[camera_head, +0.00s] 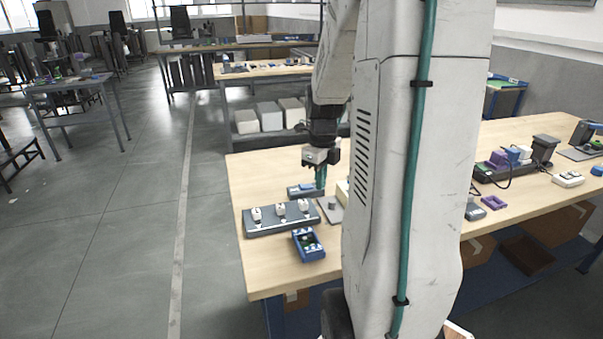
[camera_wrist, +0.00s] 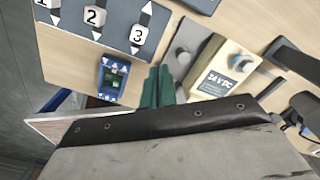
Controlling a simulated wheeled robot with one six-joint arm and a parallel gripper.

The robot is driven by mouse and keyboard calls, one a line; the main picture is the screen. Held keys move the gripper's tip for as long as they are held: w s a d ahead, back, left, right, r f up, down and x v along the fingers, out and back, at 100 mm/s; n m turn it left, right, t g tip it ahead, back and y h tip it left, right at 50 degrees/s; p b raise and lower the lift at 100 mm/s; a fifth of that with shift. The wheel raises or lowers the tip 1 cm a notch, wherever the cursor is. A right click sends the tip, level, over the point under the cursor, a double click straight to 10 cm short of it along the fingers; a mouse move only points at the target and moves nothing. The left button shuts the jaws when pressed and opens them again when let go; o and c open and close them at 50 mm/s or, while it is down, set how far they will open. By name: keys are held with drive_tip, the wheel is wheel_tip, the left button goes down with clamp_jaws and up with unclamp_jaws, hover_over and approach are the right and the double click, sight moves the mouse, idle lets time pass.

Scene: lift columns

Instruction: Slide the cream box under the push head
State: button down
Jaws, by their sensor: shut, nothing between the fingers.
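In the head view my gripper (camera_head: 320,184) points down over the bench by a small blue-grey block (camera_head: 302,191).
A dark panel (camera_head: 272,228) with three white numbered switches lies near the bench's left edge. Dark items (camera_wrist: 290,58) stand beyond the box. My arm hides much of the bench (camera_head: 262,174).

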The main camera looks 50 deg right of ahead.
drive_tip(key=shift+m, duration=0.7)
drive_tip(key=shift+d+f, duration=0.25)
drive_tip(key=shift+f, duration=1.05)
drive_tip(key=shift+d+f, duration=0.25)
drive_tip(key=shift+f, duration=1.1)
drive_tip(key=shift+d+f, duration=0.25)
drive_tip(key=shift+f, duration=1.05)
drive_tip(key=shift+s+d, duration=1.15)
drive_tip(key=shift+d, duration=0.7)
drive_tip(key=shift+s+d, duration=1.1)
drive_tip(key=shift+d, duration=0.8)
drive_tip(key=shift+s+d, duration=1.15)
drive_tip(key=shift+d, duration=0.7)
drive_tip(key=shift+w+a, duration=0.15)
drive_tip(key=shift+a, duration=0.1)
drive_tip(key=shift+r, duration=3.05)
